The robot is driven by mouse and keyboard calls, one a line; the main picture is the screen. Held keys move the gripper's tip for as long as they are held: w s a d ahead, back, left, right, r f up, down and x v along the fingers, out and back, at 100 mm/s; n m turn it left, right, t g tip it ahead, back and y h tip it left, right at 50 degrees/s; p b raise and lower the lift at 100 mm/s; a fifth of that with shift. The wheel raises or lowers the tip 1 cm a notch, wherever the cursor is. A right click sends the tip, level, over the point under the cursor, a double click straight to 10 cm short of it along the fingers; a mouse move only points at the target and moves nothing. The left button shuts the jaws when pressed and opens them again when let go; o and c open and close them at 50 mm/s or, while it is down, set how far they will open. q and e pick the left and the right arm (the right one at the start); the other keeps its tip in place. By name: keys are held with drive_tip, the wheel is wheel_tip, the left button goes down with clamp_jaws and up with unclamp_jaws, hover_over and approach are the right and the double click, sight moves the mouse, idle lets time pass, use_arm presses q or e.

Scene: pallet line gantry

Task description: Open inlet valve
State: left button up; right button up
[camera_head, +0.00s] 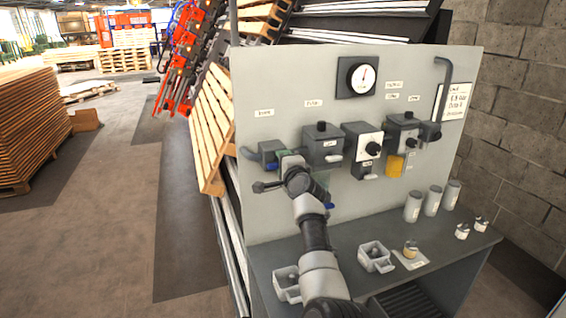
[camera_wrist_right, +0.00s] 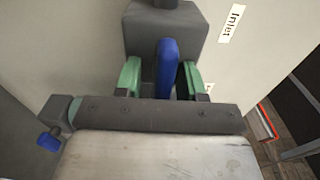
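The inlet valve is a grey block (camera_wrist_right: 165,32) on the panel, with an "Inlet" label (camera_wrist_right: 231,24) beside it. It also shows at the left end of the panel in the head view (camera_head: 268,148), partly hidden by my arm. A blue lever handle (camera_wrist_right: 167,66) stands out from the block. My right gripper (camera_wrist_right: 161,80) has its green fingers on either side of the handle. A gap shows between the left finger and the handle; the right finger is very close to it. The gripper (camera_head: 285,157) is also at the valve in the head view. My left gripper is not in view.
The upright grey panel (camera_head: 270,90) carries a gauge (camera_head: 362,77) and several control boxes right of the valve. A shelf below holds grey cylinders (camera_head: 432,201) and small trays (camera_head: 375,257). A wooden pallet (camera_head: 211,120) leans at left, beyond the panel. Open floor lies further left.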

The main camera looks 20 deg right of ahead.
drive_tip(key=s+p, duration=0.7)
drive_tip(key=s, duration=0.3)
drive_tip(key=shift+s+d+p, duration=0.15)
drive_tip(key=shift+s+p, duration=0.2)
drive_tip(key=shift+s, duration=0.05)
